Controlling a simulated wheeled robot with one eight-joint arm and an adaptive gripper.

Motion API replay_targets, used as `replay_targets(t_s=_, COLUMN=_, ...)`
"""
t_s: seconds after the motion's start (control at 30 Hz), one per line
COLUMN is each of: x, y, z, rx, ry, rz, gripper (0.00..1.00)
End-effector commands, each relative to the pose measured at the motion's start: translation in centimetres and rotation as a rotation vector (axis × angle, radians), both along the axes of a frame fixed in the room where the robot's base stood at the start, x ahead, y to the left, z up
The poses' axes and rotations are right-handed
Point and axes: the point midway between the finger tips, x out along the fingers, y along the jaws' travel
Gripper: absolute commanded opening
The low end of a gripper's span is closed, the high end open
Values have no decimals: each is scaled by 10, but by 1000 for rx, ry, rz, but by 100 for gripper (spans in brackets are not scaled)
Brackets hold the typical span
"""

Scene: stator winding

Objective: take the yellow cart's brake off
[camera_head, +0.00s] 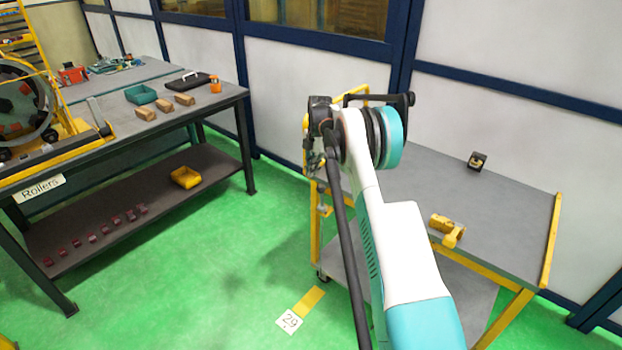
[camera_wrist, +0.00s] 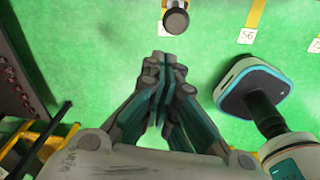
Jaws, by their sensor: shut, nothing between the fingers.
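The yellow cart (camera_head: 550,240) stands at the right in the head view, with a grey top and yellow frame. My arm covers part of its left side. My gripper (camera_wrist: 165,62) points down over the green floor in the wrist view, fingers together and empty. In the head view it is mostly hidden beside the cart's left end. A dark round knob with a grey face (camera_wrist: 176,20) shows just beyond the fingertips, apart from them in the picture; I cannot tell whether it is the brake. A small fitting (camera_head: 324,210) is on the cart's left post.
A yellow part (camera_head: 446,230) and a small dark block (camera_head: 477,161) lie on the cart top. The workbench (camera_head: 120,131) with teal bin (camera_head: 141,94) and wooden blocks stands at the left. Green floor (camera_head: 235,250) is clear between bench and cart, with floor marker 29 (camera_head: 289,321).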

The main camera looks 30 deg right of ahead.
Motion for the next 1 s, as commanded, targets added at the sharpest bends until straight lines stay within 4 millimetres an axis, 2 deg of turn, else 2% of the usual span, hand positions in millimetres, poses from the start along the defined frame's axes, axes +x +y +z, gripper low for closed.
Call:
replay_targets(t_s=0.1, x=2, y=-8, z=16, rx=1, ry=0, rz=0, gripper=0)
replay_targets(t_s=0.23, x=3, y=-13, z=24, rx=1, ry=0, rz=1, gripper=0)
replay_targets(t_s=0.87, x=4, y=-14, z=27, rx=1, ry=0, rz=1, gripper=0)
replay_targets(t_s=1.0, x=3, y=-6, z=42, rx=-2, ry=-7, rz=-28, gripper=0)
